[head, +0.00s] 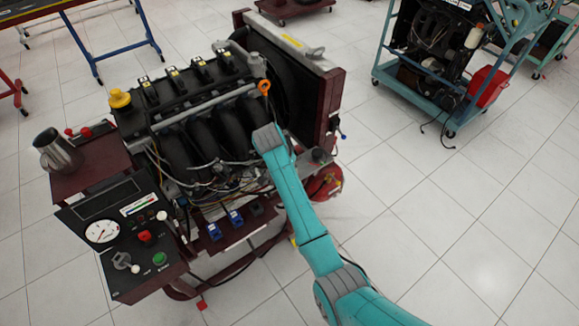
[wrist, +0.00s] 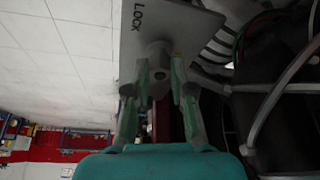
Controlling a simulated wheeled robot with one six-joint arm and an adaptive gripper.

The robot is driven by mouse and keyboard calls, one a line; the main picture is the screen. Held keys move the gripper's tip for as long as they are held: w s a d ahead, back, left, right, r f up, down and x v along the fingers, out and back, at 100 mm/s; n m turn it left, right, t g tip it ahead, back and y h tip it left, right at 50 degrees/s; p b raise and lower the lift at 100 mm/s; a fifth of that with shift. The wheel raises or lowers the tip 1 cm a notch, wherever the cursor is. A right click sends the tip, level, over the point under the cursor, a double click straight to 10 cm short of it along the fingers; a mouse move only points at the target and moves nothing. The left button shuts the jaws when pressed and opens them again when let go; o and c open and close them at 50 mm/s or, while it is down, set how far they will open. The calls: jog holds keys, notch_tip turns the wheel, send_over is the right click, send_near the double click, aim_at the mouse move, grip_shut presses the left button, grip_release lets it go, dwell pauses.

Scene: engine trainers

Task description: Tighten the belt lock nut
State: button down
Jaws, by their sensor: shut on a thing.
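In the wrist view a grey plate (wrist: 185,25) carries the word LOCK. A grey round nut or boss, the belt lock nut (wrist: 158,52), stands out from the plate just beside the lettering. My gripper (wrist: 159,75) has one green-padded finger on each side of the nut and is shut on it. The finger tips partly cover the nut, so its full outline is hidden. In the head view my teal arm reaches over the front right of the engine (head: 190,110); the gripper and the nut are hidden there.
Cables and hoses (wrist: 285,75) crowd the right of the wrist view. In the head view the dark red radiator frame (head: 325,110) stands close to my arm. A control panel (head: 120,235) sits at left, a blue trolley (head: 440,95) at back right. The tiled floor right is clear.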

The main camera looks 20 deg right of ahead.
jog(key=shift+m+g+h, duration=0.3)
jog(key=shift+m+g, duration=0.4)
jog(key=shift+m, duration=1)
jog(key=c, duration=1)
grip_release()
jog(key=shift+a+r, duration=0.1)
jog(key=v, duration=1.1)
jog(key=shift+r, duration=0.35)
jog(key=shift+a, duration=0.1)
